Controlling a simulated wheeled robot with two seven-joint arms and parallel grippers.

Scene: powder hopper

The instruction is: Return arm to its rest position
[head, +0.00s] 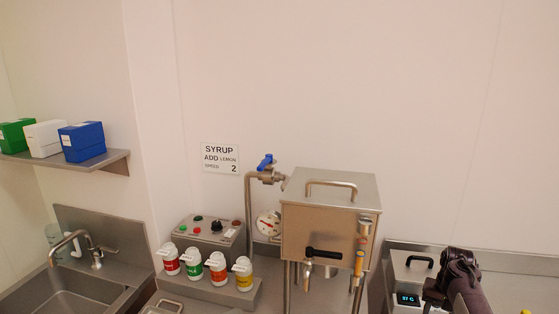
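A dark jointed part of my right arm rises from the bottom edge at the right. A dark end piece, seemingly my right gripper (434,294), hangs on its left side, in front of a metal box with a lit display (408,299). Its fingers cannot be made out, nor whether it holds anything. My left arm and gripper are not in view. The steel hopper (318,232) stands on legs left of my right arm, with a lid handle and a black front handle. No contact between my arm and the hopper shows.
Several capped bottles (217,268) stand on a steel step before a control box (209,231). A pipe with a blue valve lever (265,161) stands beside the hopper. A sink (72,294) and a shelf (105,163) with boxes are left. Wall space above is clear.

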